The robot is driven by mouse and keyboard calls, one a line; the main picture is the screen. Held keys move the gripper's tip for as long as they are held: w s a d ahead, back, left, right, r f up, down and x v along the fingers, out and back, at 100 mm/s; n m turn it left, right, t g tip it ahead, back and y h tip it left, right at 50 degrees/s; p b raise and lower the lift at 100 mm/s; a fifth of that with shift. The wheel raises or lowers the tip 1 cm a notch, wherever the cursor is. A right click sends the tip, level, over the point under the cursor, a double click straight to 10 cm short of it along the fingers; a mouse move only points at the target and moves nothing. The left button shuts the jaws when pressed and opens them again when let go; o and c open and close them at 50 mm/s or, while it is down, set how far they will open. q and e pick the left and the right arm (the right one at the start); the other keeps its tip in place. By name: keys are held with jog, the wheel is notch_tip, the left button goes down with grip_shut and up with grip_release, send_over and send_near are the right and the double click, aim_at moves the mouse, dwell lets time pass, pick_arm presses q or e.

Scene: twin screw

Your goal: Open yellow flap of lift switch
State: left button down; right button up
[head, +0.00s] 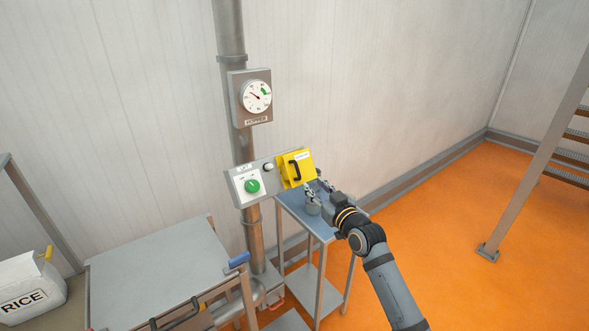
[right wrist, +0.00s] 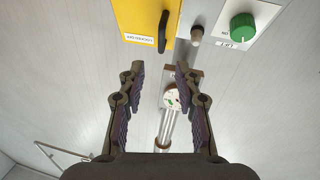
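The yellow flap (head: 305,165) with a black handle (head: 295,171) is on the right end of the grey switch panel (head: 235,189) and looks shut. It also shows at the top of the right wrist view (right wrist: 138,18), with its black handle (right wrist: 163,32) at its right edge. My right gripper (head: 313,190) is just below and to the right of the flap, apart from the handle. In the right wrist view my right gripper (right wrist: 161,74) is open with nothing between its fingers. Whatever the flap covers is hidden. My left gripper is not in view.
A green knob (head: 252,186) and a small round button (head: 268,167) sit left of the flap. A gauge (head: 256,96) is above on the pipe (head: 229,35). A small blue-grey table (head: 322,228) stands below. Orange floor (head: 440,230) is clear to the right.

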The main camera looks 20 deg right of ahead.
aim_at(298, 171)
jog(key=w, duration=0.3)
jog(key=w+a+p, duration=0.1)
jog(key=w, duration=0.2)
jog(key=w+a, duration=0.1)
jog(key=w, duration=0.3)
jog(key=shift+f, duration=0.1)
grip_shut()
